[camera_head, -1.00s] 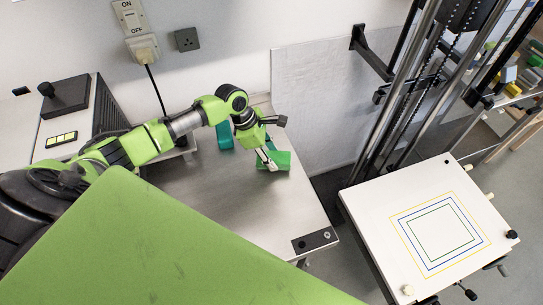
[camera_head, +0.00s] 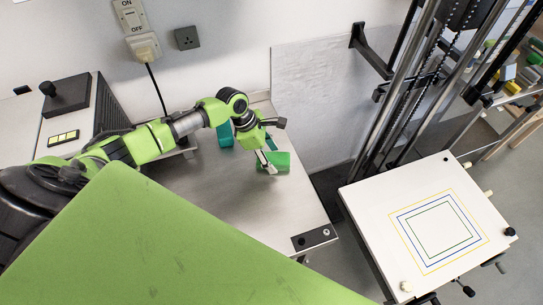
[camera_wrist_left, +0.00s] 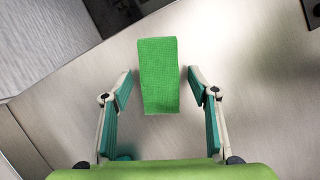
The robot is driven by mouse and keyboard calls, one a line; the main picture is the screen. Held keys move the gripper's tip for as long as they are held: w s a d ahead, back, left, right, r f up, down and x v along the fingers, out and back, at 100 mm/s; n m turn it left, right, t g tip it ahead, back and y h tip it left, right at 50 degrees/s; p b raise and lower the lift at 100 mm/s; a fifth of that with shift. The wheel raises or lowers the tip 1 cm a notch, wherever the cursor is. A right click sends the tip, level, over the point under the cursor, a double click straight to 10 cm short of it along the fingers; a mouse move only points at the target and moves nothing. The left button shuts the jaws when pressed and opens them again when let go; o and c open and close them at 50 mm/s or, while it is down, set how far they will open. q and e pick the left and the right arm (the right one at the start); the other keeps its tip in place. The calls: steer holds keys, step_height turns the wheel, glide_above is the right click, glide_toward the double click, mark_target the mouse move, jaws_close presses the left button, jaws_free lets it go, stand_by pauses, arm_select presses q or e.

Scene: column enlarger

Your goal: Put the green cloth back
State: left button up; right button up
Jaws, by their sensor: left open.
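The green cloth (camera_head: 281,160) is a small, folded, block-like piece on the metal bench top, toward its back right in the head view. In the left wrist view the cloth (camera_wrist_left: 158,70) is upright in the picture, its near end between the fingertips. My left gripper (camera_head: 265,162) is over the cloth's left side in the head view. In the left wrist view the left gripper (camera_wrist_left: 160,78) is open, with one finger on each side of the cloth and a visible gap to each. My right gripper is out of view.
A teal object (camera_head: 225,136) stands behind my left arm on the metal bench (camera_head: 240,200). The bench front is clear. A white baseboard (camera_head: 385,215) with coloured frames and metal columns stands at right, across a gap. A wall with a socket (camera_head: 187,39) is behind.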

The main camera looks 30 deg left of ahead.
arm_select(q)
steer(key=b+v, duration=0.2)
steer(key=v, duration=1)
steer(key=shift+d+f, duration=0.15)
